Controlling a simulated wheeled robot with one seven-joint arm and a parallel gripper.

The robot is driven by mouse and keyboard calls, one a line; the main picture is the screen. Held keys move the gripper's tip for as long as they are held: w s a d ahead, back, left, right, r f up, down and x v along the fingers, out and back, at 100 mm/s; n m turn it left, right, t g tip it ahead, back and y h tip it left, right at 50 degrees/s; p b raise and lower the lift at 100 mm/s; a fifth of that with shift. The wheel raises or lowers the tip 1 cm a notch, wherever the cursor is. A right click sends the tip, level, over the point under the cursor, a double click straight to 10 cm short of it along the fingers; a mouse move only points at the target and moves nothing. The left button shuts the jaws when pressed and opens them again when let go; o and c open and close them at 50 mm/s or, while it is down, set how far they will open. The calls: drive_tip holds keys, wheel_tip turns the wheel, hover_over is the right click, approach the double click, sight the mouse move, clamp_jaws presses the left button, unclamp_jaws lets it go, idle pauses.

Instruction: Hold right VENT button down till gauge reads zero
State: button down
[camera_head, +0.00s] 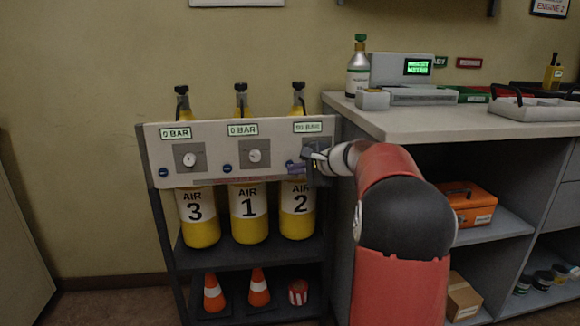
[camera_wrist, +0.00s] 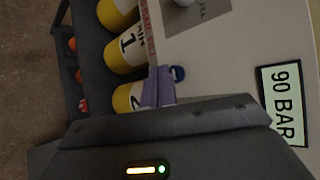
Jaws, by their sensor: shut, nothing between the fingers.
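The right gauge display (camera_head: 308,127) is lit; in the wrist view the display (camera_wrist: 285,102) reads 90 BAR. A small blue button (camera_wrist: 178,73) shows on the panel's right section in the wrist view. My gripper (camera_head: 296,169) is at that section, in front of the panel's lower edge. Its purple fingers (camera_wrist: 157,88) are shut and empty, right beside the blue button. I cannot tell whether they touch it. The right dial is mostly hidden by my wrist.
The white panel (camera_head: 205,133) has two other displays reading 0 BAR, with dials and blue buttons. Yellow bottles AIR 3 (camera_head: 200,230), AIR 1 (camera_head: 249,228) and AIR 2 (camera_head: 297,225) stand behind it.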

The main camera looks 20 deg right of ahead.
drive_tip(key=shift+w, duration=0.15)
idle(0.5)
drive_tip(key=shift+w+d, duration=0.1)
drive_tip(key=shift+w, duration=0.2)
drive_tip(key=shift+w+d+p, duration=0.1)
drive_tip(key=shift+w+p, duration=0.25)
drive_tip(key=shift+p, duration=0.1)
idle(0.5)
drive_tip(key=shift+s, duration=0.1)
idle(1.1)
drive_tip(key=shift+s+a+b, duration=0.2)
drive_tip(key=shift+s+b, duration=0.45)
drive_tip(key=shift+s, duration=0.05)
drive_tip(key=shift+s+a+b, duration=0.25)
drive_tip(key=shift+s+b, duration=0.25)
drive_tip(key=shift+s, duration=0.3)
drive_tip(key=shift+s+a+b, duration=0.2)
drive_tip(key=shift+s+b, duration=0.35)
drive_tip(key=shift+s, duration=0.25)
drive_tip(key=shift+s+a+b, duration=0.25)
drive_tip(key=shift+s+b, duration=0.25)
drive_tip(key=shift+s, duration=0.3)
